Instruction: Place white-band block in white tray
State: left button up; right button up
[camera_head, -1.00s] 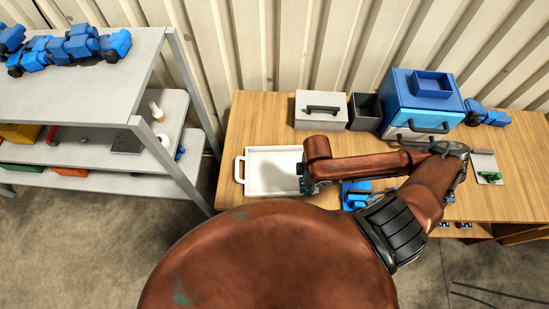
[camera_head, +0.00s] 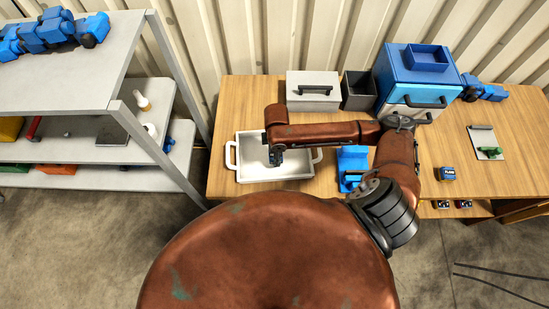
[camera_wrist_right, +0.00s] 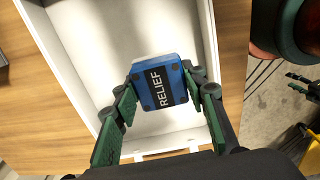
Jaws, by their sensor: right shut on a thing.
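My right gripper (camera_head: 275,158) is over the white tray (camera_head: 243,172), with its arm reaching in from the right. In the right wrist view, the gripper (camera_wrist_right: 163,95) is shut on a blue block (camera_wrist_right: 150,73), a finger on each side. The block has a dark band with the white word RELIEF; I see no clear white band on this face. The tray (camera_wrist_right: 80,30) fills the background behind the block and looks empty there. How high the block is above the tray floor I cannot tell. My left gripper is out of view.
A blue fixture (camera_head: 352,160) stands right of the tray. Another labelled blue block (camera_head: 446,173) lies farther right, near a clipboard (camera_head: 481,136). A grey box (camera_head: 313,98), dark bin (camera_head: 358,90) and blue cabinet (camera_head: 392,72) line the back. A shelf rack (camera_head: 128,80) stands left.

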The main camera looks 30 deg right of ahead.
jog(key=shift+w+a+f, duration=0.1)
jog(key=shift+w+f, duration=0.15)
jog(key=shift+f, duration=0.05)
notch_tip(320, 180, down, 3)
jog(key=shift+w+f, duration=0.1)
jog(key=shift+w, duration=0.05)
jog(key=shift+f, duration=0.15)
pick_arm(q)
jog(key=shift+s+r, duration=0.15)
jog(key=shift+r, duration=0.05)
pick_arm(e)
jog(key=o, duration=1.2)
jog(key=shift+f, duration=0.1)
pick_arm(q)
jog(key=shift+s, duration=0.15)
pick_arm(e)
jog(key=o, duration=0.4)
jog(key=shift+c, duration=0.2)
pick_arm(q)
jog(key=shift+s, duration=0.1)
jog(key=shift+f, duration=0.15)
pick_arm(e)
notch_tip(320, 180, up, 12)
jog(key=shift+r, duration=0.15)
